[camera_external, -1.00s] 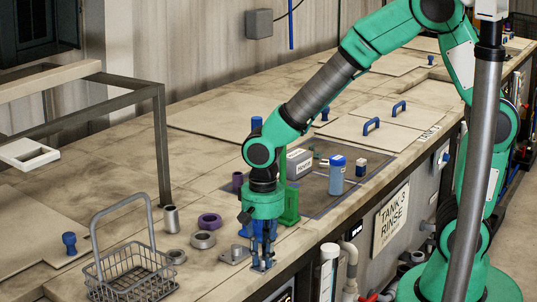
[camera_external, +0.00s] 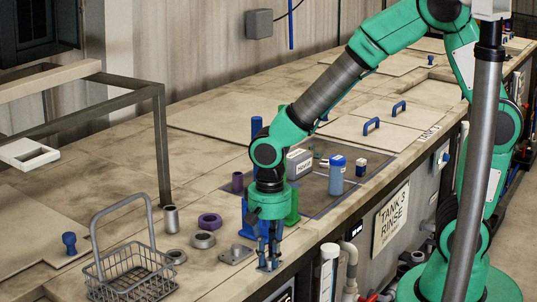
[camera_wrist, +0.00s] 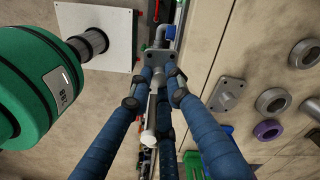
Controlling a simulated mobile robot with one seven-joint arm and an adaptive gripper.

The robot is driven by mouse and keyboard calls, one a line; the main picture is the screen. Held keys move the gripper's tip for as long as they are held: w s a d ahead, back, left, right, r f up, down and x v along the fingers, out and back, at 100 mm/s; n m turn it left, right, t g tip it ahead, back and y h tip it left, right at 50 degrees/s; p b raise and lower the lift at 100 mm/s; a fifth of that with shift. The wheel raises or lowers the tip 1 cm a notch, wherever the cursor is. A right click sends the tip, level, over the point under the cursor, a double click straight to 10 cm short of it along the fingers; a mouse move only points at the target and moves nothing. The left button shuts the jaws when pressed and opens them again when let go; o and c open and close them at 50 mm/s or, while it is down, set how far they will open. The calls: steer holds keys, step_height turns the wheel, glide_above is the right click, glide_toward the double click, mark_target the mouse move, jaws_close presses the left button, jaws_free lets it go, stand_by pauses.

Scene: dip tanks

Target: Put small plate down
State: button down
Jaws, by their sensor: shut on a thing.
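My gripper (camera_external: 269,262) has several blue-wrapped fingers pointing down near the front edge of the bench (camera_external: 218,276). It is shut on the small plate (camera_external: 266,268), a thin grey piece at the fingertips. In the wrist view the small plate (camera_wrist: 146,62) shows between the fingertips (camera_wrist: 158,85), with the bench front and pipes behind it. The fingers hide part of it. I cannot tell whether it touches the bench. A second grey plate with a raised middle (camera_external: 236,254) lies on the bench just left of my gripper.
Grey rings (camera_external: 203,240), a purple ring (camera_external: 210,220) and a grey cylinder (camera_external: 171,219) stand to the left. A wire basket (camera_external: 131,275) is farther left. A green and blue stand (camera_external: 291,206) is close behind my gripper. Pipes (camera_external: 349,262) run below the bench edge.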

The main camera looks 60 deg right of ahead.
steer(key=shift+w+d+r, duration=0.1)
steer(key=shift+w, duration=0.5)
steer(key=w+d+r+n+b, duration=0.2)
steer(key=w+d+r+b, duration=0.1)
steer(key=w+d+r, duration=0.4)
steer(key=w+d+r+n+b, duration=0.2)
steer(key=w+d+n+b, duration=0.15)
steer(key=w, duration=0.65)
steer(key=w+d+r+n+b, duration=0.2)
steer(key=w+d+r+b, duration=0.1)
steer(key=w+d+r, duration=0.4)
steer(key=s+d+f+m+p, duration=0.2)
steer(key=d+m, duration=0.3)
steer(key=d, duration=0.3)
steer(key=s+d+f+m+p, duration=0.2)
steer(key=d+f+m+p, duration=0.3)
steer(key=d+m, duration=0.1)
steer(key=s+d+f+m+p, duration=0.3)
steer(key=d+m, duration=0.3)
steer(key=d, duration=0.3)
steer(key=shift+d+f+p, duration=0.35)
steer(key=shift+f, duration=0.15)
steer(key=shift+m, duration=0.25)
steer(key=shift+f, duration=3.1)
